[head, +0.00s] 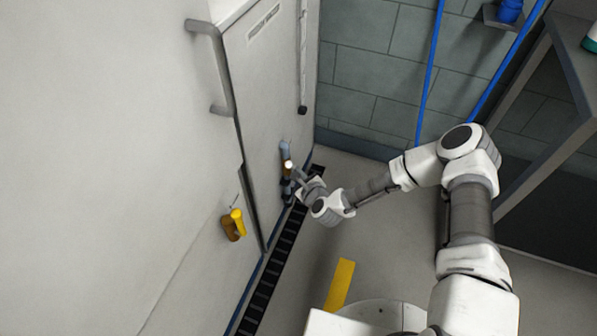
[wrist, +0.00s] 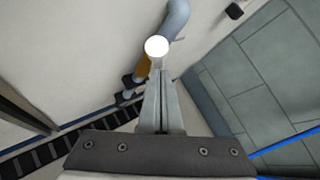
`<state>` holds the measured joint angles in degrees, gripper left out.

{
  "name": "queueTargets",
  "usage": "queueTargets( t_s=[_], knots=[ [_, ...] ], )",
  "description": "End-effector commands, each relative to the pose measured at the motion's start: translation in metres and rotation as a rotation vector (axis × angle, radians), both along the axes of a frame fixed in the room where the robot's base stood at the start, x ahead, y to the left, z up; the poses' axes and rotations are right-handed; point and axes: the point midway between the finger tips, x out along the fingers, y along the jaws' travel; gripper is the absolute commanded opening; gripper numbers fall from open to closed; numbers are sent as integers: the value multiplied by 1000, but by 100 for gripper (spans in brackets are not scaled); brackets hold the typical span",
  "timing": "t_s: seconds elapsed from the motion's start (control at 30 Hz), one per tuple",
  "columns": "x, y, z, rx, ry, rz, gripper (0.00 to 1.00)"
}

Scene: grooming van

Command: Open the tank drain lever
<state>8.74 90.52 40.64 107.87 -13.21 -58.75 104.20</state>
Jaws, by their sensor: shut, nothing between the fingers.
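The drain fitting is on the white tank wall (head: 270,95), low down. It shows as a blue-grey pipe (wrist: 176,18) with a brass-coloured part (wrist: 143,70) and a pale round knob (wrist: 157,47), which I take to be the lever's end. In the head view the knob (head: 288,166) is small, just below the pipe bend (head: 285,148). My gripper (wrist: 160,78) is shut and empty, with its fingertips right by the knob. I cannot tell whether they touch it. My fingers hide part of the fitting; the gripper is small in the head view (head: 298,180).
A dark floor grate (head: 268,283) runs along the wall's foot. A yellow and brown item (head: 238,222) hangs on the wall to the left. A grey handle (head: 222,70) sticks out above. Blue hoses (head: 430,70) hang on the tiled wall. Open floor (head: 390,260) lies right of the grate.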

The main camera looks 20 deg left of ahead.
Motion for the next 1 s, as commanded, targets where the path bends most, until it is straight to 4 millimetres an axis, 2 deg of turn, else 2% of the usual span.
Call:
queueTargets(
  t_s=[0.27,0.7,1.0],
  knots=[
    [3,0,9,10,88,-3,0],
    [21,-1,19,30,355,-1,0],
    [27,-2,19,30,349,-1,0]
  ],
)
